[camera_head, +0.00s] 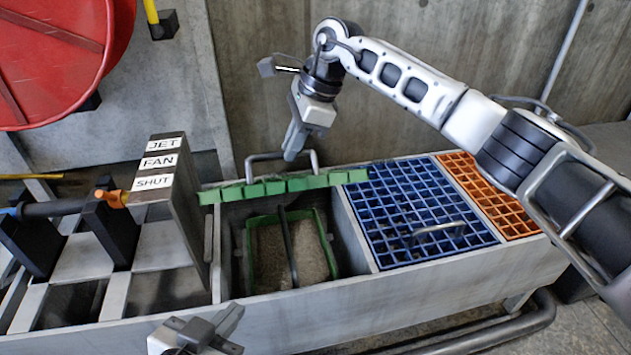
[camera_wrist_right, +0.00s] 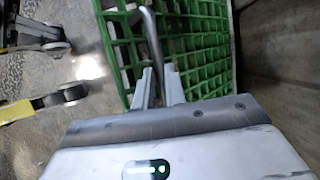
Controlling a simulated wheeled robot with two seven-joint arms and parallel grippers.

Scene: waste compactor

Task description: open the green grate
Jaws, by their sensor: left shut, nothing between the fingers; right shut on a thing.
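The green grate (camera_head: 285,186) stands raised, nearly edge-on, along the back rim of the left compartment (camera_head: 345,235), which is uncovered. My right gripper (camera_head: 292,152) is behind the grate, shut on its grey bar handle (camera_head: 250,162). In the right wrist view, the handle (camera_wrist_right: 151,38) runs between the right fingertips (camera_wrist_right: 158,80), with the grate's mesh (camera_wrist_right: 200,45) behind. My left gripper (camera_head: 238,330) is shut and empty at the front of the box, low in the head view.
Inside the open compartment is a green-rimmed bin (camera_head: 248,262) with sandy contents and a dark bar across it. A blue grate (camera_head: 400,205) and an orange grate (camera_head: 490,192) lie flat to the right. A JET/FAN/SHUT panel (camera_head: 165,170) stands left.

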